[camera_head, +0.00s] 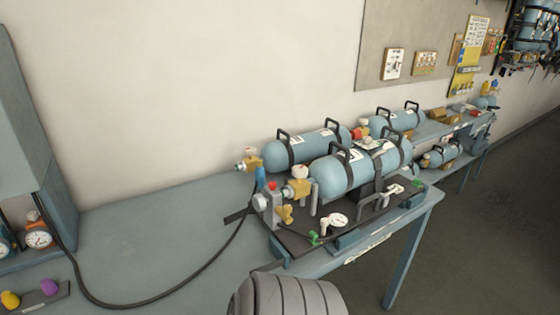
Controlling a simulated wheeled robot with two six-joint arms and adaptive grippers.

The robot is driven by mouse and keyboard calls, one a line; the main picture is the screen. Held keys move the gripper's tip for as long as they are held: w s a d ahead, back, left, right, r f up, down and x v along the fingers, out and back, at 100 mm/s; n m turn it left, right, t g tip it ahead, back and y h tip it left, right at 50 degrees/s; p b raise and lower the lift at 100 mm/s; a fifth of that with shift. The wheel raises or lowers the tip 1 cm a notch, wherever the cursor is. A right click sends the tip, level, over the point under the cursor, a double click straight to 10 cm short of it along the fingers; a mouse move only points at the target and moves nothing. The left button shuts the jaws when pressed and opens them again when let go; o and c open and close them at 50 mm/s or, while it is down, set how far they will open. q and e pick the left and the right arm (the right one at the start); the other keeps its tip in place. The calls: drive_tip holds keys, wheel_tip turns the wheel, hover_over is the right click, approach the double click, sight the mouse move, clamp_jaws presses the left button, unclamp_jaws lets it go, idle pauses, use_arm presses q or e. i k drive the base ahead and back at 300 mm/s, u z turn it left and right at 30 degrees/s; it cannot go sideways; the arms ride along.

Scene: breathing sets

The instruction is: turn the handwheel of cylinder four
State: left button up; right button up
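Several blue-grey gas cylinders lie on their sides along the bench. The nearest cylinder (337,172) and the one behind it (292,154) have black strap handles. Each has a brass valve at its left end: the near valve (297,188) and the rear valve (249,160), with small pale knobs. A further cylinder (397,121) lies behind them, and another (444,154) lies farther right. I can read no numbers, so I cannot tell which one is cylinder four. Neither of my grippers is in view.
The dark carrier plate (290,240) bears a white gauge (338,219) and fittings. A black hose (185,285) runs across the bench (140,235) to the cabinet (35,150) at left. The bench's left middle is otherwise clear. A grey ribbed shape (287,296) rises at the bottom.

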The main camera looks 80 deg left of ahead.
sight(299, 172)
drive_tip(key=k, duration=0.35)
drive_tip(key=u, duration=0.9)
